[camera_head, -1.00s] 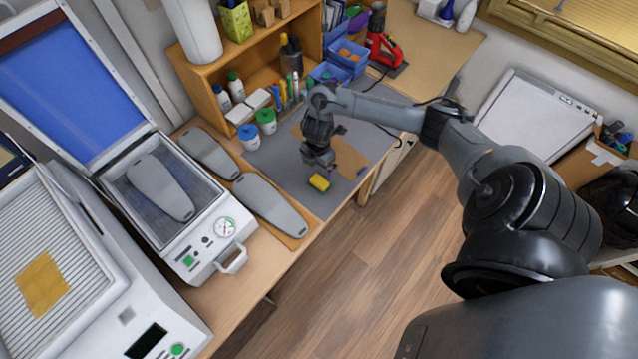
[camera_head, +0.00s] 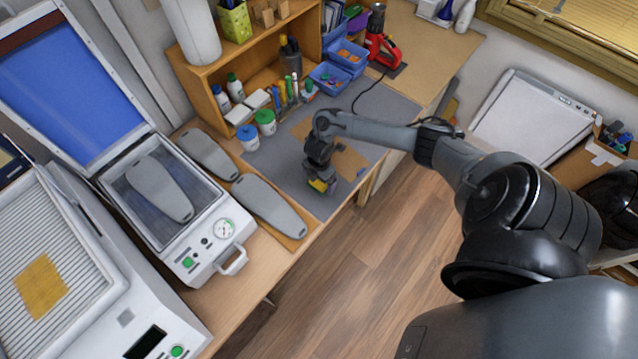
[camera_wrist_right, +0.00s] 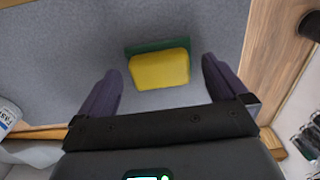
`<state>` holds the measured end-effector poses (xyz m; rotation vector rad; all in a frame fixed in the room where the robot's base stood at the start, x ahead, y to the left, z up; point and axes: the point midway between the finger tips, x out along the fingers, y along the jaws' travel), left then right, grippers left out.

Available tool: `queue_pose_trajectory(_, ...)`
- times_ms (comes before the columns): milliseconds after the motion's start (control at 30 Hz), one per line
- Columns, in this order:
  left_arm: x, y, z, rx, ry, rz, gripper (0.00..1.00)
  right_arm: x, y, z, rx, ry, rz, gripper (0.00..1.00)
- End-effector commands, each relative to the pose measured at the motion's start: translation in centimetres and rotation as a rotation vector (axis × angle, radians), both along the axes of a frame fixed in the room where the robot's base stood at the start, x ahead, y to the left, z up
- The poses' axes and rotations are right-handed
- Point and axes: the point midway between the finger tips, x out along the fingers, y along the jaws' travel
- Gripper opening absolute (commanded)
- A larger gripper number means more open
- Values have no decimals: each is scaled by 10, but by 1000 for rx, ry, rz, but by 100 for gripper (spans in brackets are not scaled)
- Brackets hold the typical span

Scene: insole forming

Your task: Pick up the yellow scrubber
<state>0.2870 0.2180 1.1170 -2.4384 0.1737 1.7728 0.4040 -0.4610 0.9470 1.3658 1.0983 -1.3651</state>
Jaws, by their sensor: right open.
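The yellow scrubber (camera_head: 318,186), a small yellow block with a green layer, lies on the grey mat (camera_head: 290,183) near the bench's front edge. My right gripper (camera_head: 320,182) is right above it and partly hides it in the head view. In the right wrist view the scrubber (camera_wrist_right: 160,70) lies ahead of and between the two open fingers of the right gripper (camera_wrist_right: 163,85), with a gap on each side. Whether the fingertips reach down beside it is unclear. My left gripper is not in view.
Grey insole shapes (camera_head: 270,207) lie left of the mat, beside a forming press (camera_head: 180,250) with its blue lid raised. Jars (camera_head: 265,121), pens and blue bins (camera_head: 347,53) stand behind. A red tool (camera_head: 381,50) stands at the back. The mat around the scrubber is mostly clear.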

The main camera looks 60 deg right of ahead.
Motion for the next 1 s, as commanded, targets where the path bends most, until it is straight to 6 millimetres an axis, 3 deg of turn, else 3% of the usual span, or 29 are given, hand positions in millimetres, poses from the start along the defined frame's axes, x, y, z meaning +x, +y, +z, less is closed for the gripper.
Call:
queue_pose_trajectory(67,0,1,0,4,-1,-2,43,0,0,0,0,0,0,100)
queue_pose_trajectory(467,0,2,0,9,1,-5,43,0,0,0,0,0,1,40)
queue_pose_trajectory(767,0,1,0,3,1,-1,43,0,0,2,0,0,1,39)
queue_pose_trajectory(1000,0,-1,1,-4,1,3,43,1,0,16,0,-2,2,39)
